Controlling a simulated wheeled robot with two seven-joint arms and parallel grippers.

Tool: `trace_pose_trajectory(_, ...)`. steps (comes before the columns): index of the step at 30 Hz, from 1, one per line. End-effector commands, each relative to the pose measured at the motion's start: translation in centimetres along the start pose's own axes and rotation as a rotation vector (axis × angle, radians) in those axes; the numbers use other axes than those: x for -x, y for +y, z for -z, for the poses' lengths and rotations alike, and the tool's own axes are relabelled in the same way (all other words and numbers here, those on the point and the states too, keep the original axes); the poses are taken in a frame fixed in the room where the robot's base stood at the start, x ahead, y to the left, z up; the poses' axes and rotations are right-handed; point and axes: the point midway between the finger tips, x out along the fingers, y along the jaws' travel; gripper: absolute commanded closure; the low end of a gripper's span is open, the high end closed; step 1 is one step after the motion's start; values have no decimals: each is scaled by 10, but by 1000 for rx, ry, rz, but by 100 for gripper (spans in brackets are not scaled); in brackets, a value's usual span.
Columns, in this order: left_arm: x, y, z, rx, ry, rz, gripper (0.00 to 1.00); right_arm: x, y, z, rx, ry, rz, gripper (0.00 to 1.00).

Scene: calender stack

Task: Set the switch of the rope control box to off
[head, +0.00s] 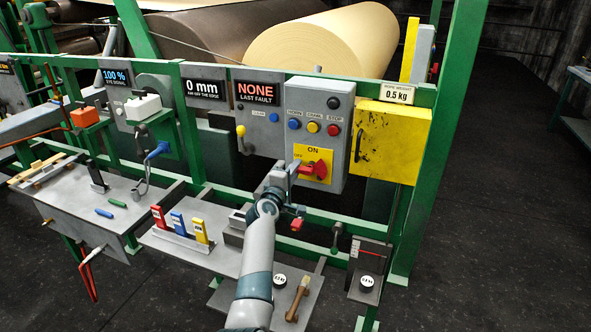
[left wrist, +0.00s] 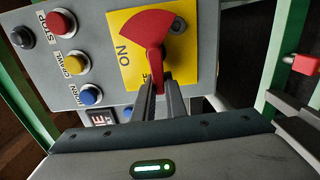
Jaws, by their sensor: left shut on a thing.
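The grey control box (head: 340,105) carries a yellow plate (head: 325,155) marked ON at its top, with a red rotary switch (head: 318,171). In the head view the switch handle points left, away from ON, towards small lettering that is partly covered. My left gripper (head: 291,180) is at the left side of the plate. In the left wrist view its two fingers (left wrist: 161,92) close around the narrow end of the red switch handle (left wrist: 148,35). The lettering beside the fingertips is mostly hidden there. My right gripper is not in view.
Blue, yellow and red buttons (head: 313,127) sit above the switch. A yellow box (head: 390,140) stands just right of the control box. Below are a green rail, a shelf with red, blue and yellow blocks (head: 180,223), and a hanging red piece (head: 295,224).

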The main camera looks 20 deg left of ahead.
Motion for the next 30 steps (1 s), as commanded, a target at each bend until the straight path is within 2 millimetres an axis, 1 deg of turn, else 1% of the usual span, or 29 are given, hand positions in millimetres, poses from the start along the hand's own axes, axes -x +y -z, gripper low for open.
trace_pose_trajectory(2, 0, -3, 0, 0, -1, 4, 100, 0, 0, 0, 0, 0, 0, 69)
trace_pose_trajectory(3, 0, -3, 0, 0, -1, 4, 79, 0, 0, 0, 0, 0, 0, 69)
trace_pose_trajectory(4, 0, -3, 0, 0, -1, 4, 72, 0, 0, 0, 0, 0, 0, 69)
trace_pose_trajectory(5, 0, -2, 0, 0, -1, 4, 70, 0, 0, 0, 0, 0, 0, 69)
trace_pose_trajectory(14, 1, -1, 0, -1, 0, 2, 70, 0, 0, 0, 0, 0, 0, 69)
trace_pose_trajectory(20, 8, 0, 0, -2, 0, 2, 70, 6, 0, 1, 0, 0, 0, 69)
trace_pose_trajectory(26, 27, 2, 0, -2, 1, 3, 70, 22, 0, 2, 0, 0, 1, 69)
trace_pose_trajectory(30, 49, 2, 0, -1, 1, 3, 70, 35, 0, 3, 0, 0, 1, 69)
